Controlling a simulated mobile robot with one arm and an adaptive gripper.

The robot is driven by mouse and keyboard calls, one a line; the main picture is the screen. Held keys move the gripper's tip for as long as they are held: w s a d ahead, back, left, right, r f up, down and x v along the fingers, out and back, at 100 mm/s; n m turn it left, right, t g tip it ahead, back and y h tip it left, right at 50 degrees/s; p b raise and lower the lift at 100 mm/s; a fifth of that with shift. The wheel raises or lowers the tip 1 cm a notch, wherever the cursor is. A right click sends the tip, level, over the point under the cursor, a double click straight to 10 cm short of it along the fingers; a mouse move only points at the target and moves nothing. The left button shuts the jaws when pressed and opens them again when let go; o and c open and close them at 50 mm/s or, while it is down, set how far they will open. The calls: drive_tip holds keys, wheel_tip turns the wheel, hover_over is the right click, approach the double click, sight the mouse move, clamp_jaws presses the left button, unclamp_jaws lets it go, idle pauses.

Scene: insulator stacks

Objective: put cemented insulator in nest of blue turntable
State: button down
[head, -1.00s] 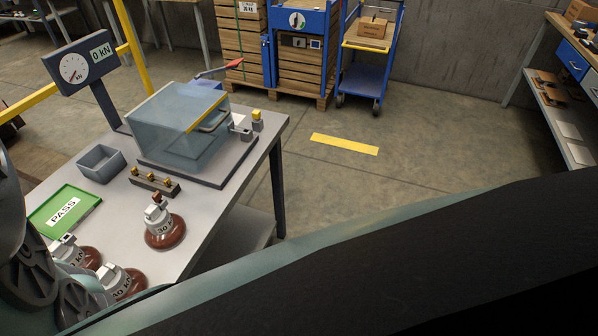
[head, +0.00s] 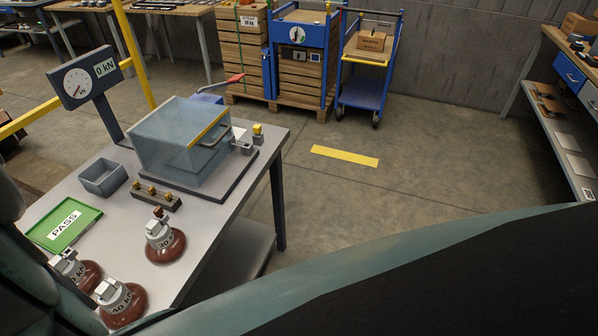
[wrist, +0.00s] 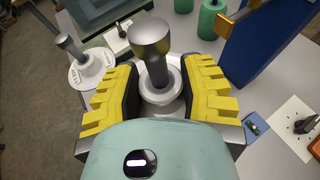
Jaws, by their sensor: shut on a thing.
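In the wrist view my gripper (wrist: 157,98) has its yellow-padded fingers closed around an insulator with a grey metal pin (wrist: 151,52) pointing up and a pale rounded body below. The lower part of the held insulator is hidden by the fingers and my gripper's housing. Another pale insulator (wrist: 80,75) with a grey pin and a marked disc stands apart to the left. A blue panel-like thing (wrist: 262,48) rises at the right; I cannot tell whether it belongs to the blue turntable. No nest is clearly visible. My gripper is out of the head view.
Green cylinders (wrist: 210,20) and an orange bar (wrist: 240,17) are near the wrist view's top. In the head view, a bench holds brown insulators (head: 163,244), a clear-covered box (head: 180,142), a green PASS tray (head: 63,225) and a gauge (head: 88,77). Open floor lies right.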

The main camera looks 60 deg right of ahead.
drive_tip(key=shift+w+a+r, duration=0.1)
drive_tip(key=shift+w+a, duration=0.05)
drive_tip(key=shift+a, duration=0.35)
wheel_tip(320, 180, down, 4)
drive_tip(key=b, duration=0.4)
drive_tip(key=shift+r+b, duration=0.2)
drive_tip(key=shift+b, duration=0.1)
drive_tip(key=shift+r, duration=0.1)
drive_tip(key=c, duration=0.6)
unclamp_jaws()
drive_tip(key=shift+w+d+f, duration=0.1)
drive_tip(key=shift+d+f, duration=0.05)
drive_tip(key=shift+f, duration=0.1)
drive_tip(key=shift+o, duration=0.2)
drive_tip(key=shift+r, duration=0.1)
drive_tip(key=shift+d+r, duration=0.2)
drive_tip(key=shift+d, duration=0.1)
drive_tip(key=b+v, duration=0.1)
drive_tip(key=v, duration=1)
drive_tip(key=shift+d, duration=0.15)
